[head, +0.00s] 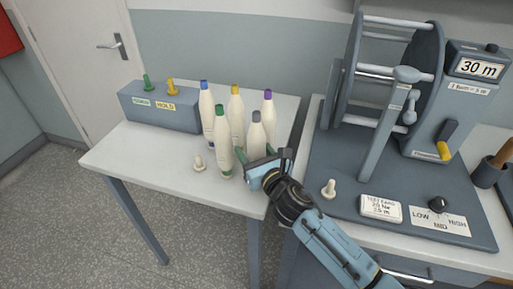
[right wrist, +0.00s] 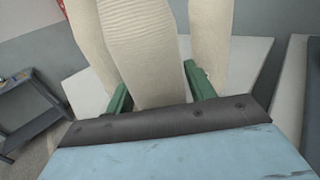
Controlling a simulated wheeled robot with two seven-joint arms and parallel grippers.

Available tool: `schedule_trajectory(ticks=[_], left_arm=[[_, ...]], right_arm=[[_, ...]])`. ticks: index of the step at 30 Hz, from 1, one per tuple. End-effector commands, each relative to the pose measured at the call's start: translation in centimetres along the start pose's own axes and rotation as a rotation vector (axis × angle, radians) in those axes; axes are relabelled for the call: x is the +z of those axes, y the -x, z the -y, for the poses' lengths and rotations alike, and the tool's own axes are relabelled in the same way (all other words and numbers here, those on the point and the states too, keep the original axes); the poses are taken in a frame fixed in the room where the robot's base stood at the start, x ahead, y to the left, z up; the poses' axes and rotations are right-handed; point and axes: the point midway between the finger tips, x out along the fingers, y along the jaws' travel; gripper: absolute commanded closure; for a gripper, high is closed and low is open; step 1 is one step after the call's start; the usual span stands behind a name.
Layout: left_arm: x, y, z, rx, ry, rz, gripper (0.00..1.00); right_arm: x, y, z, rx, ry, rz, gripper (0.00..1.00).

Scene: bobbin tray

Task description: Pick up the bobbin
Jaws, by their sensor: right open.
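Several tall cream wound bobbins stand upright in a cluster on the white table. Their tips are blue (head: 206,110), yellow (head: 235,108), purple (head: 267,112), green (head: 222,145) and grey (head: 256,135). My right gripper (head: 262,158) is open, low at the front of the cluster, by the grey-tipped bobbin. In the right wrist view, the green fingers (right wrist: 160,92) stand either side of a wound bobbin (right wrist: 145,50), with gaps showing. That bobbin's tip is out of frame; it appears to be the grey-tipped one. Two other bobbins flank it closely. My left gripper is not in view.
A grey box (head: 160,108) with green and yellow pegs stands at the table's back left. A winding machine (head: 390,100) on a grey base fills the right bench, with another cream peg (head: 329,189).

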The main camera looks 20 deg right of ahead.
Motion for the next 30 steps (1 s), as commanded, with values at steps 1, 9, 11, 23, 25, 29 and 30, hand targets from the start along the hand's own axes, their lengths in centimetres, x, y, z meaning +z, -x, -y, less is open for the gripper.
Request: schedule_trajectory(ticks=[1,9,11,23,25,29,30], left_arm=[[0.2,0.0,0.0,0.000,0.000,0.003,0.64],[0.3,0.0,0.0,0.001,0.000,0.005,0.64],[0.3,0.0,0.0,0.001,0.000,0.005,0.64],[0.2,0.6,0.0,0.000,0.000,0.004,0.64],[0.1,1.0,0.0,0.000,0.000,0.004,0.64],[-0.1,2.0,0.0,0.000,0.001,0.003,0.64],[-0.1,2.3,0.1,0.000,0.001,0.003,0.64]], right_arm=[[0.0,0.0,0.0,0.000,0.000,0.000,0.46],[0.0,0.1,0.0,0.000,0.000,0.000,0.77],[0.0,0.0,0.0,0.000,0.000,0.001,0.82],[1.2,0.0,0.1,0.001,0.004,0.003,0.82],[2.1,0.0,0.0,0.002,0.003,0.004,0.82],[4.4,0.0,0.1,0.001,0.005,0.005,0.82],[5.2,0.0,0.1,0.002,0.005,0.005,0.82]])
